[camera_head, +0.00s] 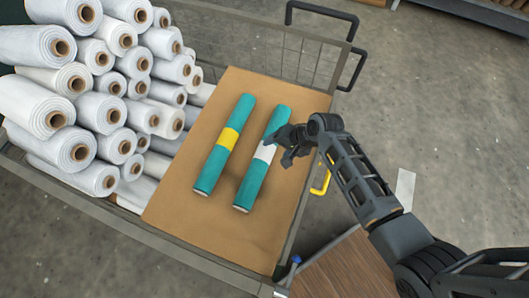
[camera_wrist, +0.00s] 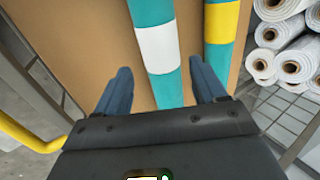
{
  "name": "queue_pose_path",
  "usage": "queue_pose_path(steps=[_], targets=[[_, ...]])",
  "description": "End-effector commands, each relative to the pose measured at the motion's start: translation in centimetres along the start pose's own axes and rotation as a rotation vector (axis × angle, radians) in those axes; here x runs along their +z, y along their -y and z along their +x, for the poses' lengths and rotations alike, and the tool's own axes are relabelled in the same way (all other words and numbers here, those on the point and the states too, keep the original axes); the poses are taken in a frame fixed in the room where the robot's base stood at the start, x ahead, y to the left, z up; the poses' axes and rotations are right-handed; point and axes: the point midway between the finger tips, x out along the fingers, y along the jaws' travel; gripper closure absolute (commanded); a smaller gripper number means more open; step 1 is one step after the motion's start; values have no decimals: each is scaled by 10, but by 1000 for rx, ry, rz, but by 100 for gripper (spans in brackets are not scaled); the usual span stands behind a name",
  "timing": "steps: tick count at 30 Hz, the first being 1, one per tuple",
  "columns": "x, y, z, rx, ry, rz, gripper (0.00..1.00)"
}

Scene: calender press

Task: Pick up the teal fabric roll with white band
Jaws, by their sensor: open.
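The teal fabric roll with white band (camera_head: 253,183) lies on a brown board (camera_head: 185,228) in the cart, to the right of a teal roll with a yellow band (camera_head: 209,170). My gripper (camera_head: 282,150) is over the white-banded roll near its band, partly hiding it. In the wrist view, the white-banded roll (camera_wrist: 158,45) runs between the two open fingers of my gripper (camera_wrist: 165,85), nearer the right finger. The yellow-banded roll (camera_wrist: 221,25) is just beyond the right finger. I cannot tell how high the fingers are above the board.
A stack of white rolls (camera_head: 75,90) fills the cart's left side. The cart has a wire-mesh back (camera_head: 265,50) and a metal rim. A yellow handle (camera_head: 323,178) and black handles (camera_head: 325,12) stick out at the right and back.

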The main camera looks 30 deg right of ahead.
Motion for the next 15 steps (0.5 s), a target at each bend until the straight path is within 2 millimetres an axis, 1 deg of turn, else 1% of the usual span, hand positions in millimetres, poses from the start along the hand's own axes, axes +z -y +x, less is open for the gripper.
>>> queue_pose_path(steps=[11,15], targets=[[1,0,38,0,3,0,30],[1,-2,58,0,4,0,30]])
